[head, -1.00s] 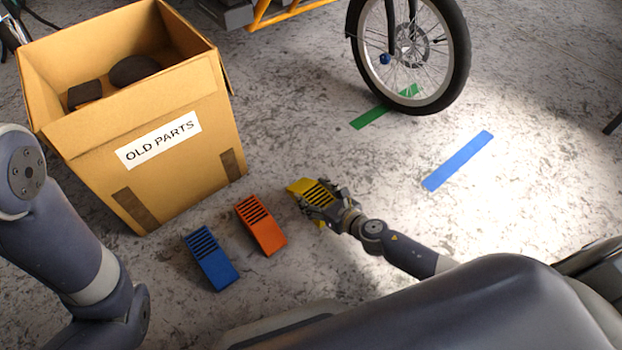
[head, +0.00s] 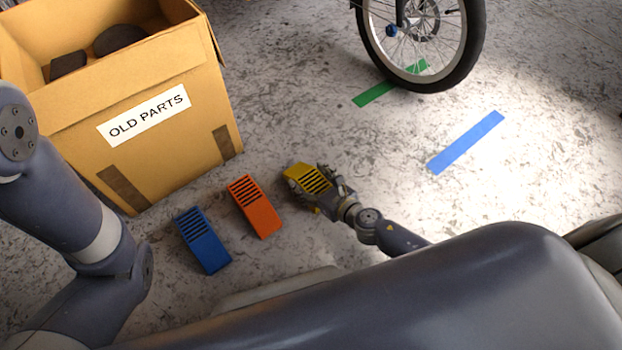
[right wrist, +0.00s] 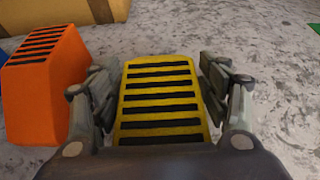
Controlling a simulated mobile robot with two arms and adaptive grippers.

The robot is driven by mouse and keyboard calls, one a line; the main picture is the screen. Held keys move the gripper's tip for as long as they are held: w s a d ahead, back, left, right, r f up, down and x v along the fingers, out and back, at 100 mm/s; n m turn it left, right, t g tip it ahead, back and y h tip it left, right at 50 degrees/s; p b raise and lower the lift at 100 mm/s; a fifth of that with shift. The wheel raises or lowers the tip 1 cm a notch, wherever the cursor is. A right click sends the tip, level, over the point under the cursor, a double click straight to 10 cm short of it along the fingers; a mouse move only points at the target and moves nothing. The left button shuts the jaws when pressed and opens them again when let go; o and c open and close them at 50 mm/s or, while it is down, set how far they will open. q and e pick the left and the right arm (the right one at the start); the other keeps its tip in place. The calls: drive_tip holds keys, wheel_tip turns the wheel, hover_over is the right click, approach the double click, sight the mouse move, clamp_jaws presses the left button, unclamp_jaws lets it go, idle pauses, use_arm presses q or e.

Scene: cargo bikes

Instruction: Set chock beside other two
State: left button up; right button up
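The yellow chock (head: 306,178) with black ribs is at the right end of a row, beside the orange chock (head: 254,206), with a gap between them. The blue chock (head: 203,240) lies on the floor left of the orange one. My right gripper (head: 316,187) has its fingers along both sides of the yellow chock and looks shut on it. In the right wrist view the yellow chock (right wrist: 160,100) sits between the fingers, with the orange chock (right wrist: 45,85) to the left. I cannot tell whether the yellow chock touches the floor. My left gripper is out of view.
A cardboard box (head: 180,150) labelled OLD PARTS, holding dark pieces, stands behind the chocks. A bike wheel (head: 473,50) is at the top, near a green floor strip (head: 373,95). A blue strip (head: 466,142) lies right. The floor between gripper and strips is clear.

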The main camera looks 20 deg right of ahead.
drive_tip(key=shift+o, duration=0.4)
drive_tip(key=shift+r+p, duration=0.3)
drive_tip(key=p+v, duration=0.1)
drive_tip(key=v, duration=1.1)
drive_tip(key=shift+w, duration=0.1)
